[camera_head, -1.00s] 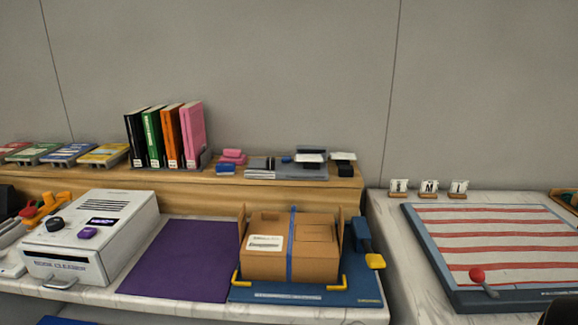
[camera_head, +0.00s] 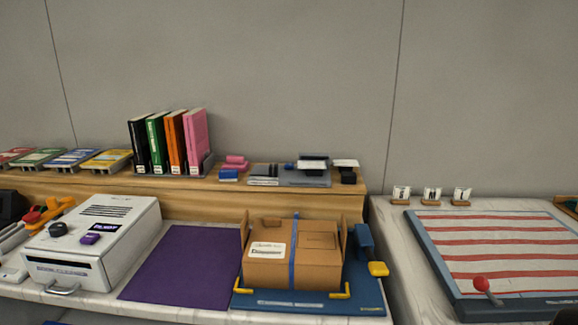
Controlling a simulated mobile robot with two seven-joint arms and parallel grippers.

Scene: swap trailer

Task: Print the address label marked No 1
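A brown cardboard box (camera_head: 318,268) with a blue strap stands on a blue tray (camera_head: 366,300) with yellow corner pieces. A white printed label (camera_head: 266,251) is on the box's front left; its text is too small to read. A white machine (camera_head: 112,235) with a dark knob, a purple button and a small display stands at the left; its front lettering is unclear. I cannot make out any address label marked No 1. Neither of my grippers shows clearly in this view.
Several books (camera_head: 170,142) stand on a wooden shelf (camera_head: 210,203) behind, near coloured trays and small blocks. A purple mat (camera_head: 182,268) lies clear between machine and box. A red-striped board (camera_head: 490,245) with a red-knobbed lever lies on the right table.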

